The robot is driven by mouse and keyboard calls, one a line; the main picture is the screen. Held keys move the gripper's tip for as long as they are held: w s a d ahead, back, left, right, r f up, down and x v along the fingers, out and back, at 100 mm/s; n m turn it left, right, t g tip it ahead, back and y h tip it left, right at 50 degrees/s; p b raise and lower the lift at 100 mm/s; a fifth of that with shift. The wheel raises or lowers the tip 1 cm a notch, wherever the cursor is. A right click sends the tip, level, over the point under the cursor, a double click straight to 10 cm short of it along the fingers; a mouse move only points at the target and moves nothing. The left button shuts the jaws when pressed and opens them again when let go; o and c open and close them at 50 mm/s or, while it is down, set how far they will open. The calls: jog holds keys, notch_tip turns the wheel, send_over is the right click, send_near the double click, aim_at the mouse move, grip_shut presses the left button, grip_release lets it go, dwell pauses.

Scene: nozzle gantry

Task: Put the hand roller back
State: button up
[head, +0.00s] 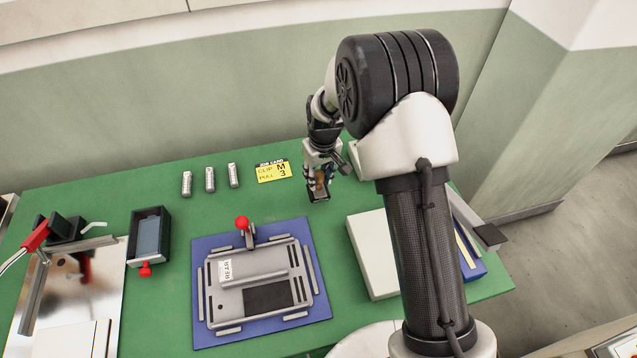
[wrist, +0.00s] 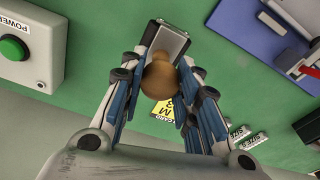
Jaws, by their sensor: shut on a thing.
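The hand roller, with a round wooden knob (wrist: 160,80) and a dark-edged grey metal end (wrist: 168,42), is between my gripper's fingers in the wrist view. In the head view, the roller (head: 321,190) shows only as a small brown and grey shape below my fingers. My gripper (head: 317,177) is shut on it, pointing down over the back of the green bench, right of the yellow job card (head: 273,172). I cannot tell whether the roller touches the bench. The fingers hide part of it.
A blue mat (head: 203,333) bears a grey fixture (head: 215,310) with a red-knobbed lever (head: 242,223). A black tray (head: 135,240) is at left, a pale box (head: 367,250) at right. A green-button power box (wrist: 40,45) is nearby.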

aim_at(319, 188)
notch_tip(319, 188, down, 3)
jog(key=shift+f, duration=0.15)
jog(key=shift+b, duration=0.3)
jog(key=shift+s+f+b, duration=0.2)
jog(key=shift+f+b, duration=0.25)
jog(key=shift+f, duration=0.15)
grip_shut()
jog(key=o, duration=0.7)
grip_release()
jog(key=shift+s, duration=0.1)
jog(key=shift+c, duration=0.2)
jog(key=shift+o, duration=1.2)
jog(key=shift+w+f, duration=0.15)
jog(key=shift+w, duration=0.1)
jog(key=shift+o, duration=1)
jog(key=shift+r, duration=0.2)
